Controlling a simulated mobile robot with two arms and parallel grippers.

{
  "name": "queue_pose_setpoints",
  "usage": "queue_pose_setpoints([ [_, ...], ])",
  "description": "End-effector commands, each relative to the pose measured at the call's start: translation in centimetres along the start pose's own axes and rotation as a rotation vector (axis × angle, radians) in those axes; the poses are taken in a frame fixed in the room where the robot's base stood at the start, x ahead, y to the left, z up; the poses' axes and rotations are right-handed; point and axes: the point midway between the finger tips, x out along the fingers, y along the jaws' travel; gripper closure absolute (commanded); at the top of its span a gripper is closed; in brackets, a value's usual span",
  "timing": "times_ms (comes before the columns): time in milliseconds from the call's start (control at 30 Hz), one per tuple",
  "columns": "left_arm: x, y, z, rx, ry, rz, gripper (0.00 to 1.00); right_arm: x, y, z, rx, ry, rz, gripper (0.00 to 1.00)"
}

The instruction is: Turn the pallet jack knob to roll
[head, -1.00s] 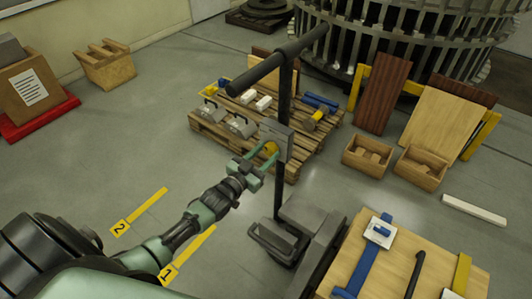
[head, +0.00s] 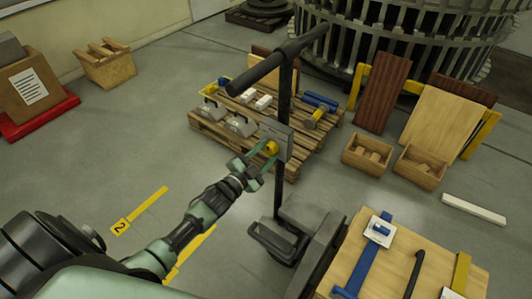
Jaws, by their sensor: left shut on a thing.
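The pallet jack's black handle (head: 282,58) is a T-bar on an upright post. The fingers hide part of the knob, and I cannot read any marking on the plate. The jack's dark base (head: 305,230) stands below the post. My right gripper is not in view.
Behind the post is a wooden pallet (head: 215,130) with weights and tools. A wooden crate (head: 367,155) stands to the right. A wooden-topped load (head: 400,265) with a blue strap is at lower right. Floor around marker 2 (head: 120,227) is clear.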

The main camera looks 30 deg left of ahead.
Motion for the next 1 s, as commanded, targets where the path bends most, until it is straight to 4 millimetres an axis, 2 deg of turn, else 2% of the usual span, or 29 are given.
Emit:
queue_pose_setpoints([
  [467, -0.1, 0.1, 0.1, 0.014, -0.003, 0.002, 0.99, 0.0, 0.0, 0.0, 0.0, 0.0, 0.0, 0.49],
  [500, -0.1, 0.1, 0.1, 0.013, -0.003, 0.002, 0.51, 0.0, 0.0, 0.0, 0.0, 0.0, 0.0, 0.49],
  [567, -0.1, 0.1, 0.1, 0.013, -0.003, 0.002, 0.37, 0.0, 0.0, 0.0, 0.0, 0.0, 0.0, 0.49],
  [867, -0.1, 0.1, 0.0, 0.013, -0.001, 0.001, 0.37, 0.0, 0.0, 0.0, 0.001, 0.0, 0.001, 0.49],
  [1000, -1.3, 0.1, 0.1, 0.013, -0.002, 0.002, 0.37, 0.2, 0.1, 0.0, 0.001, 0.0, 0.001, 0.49],
])
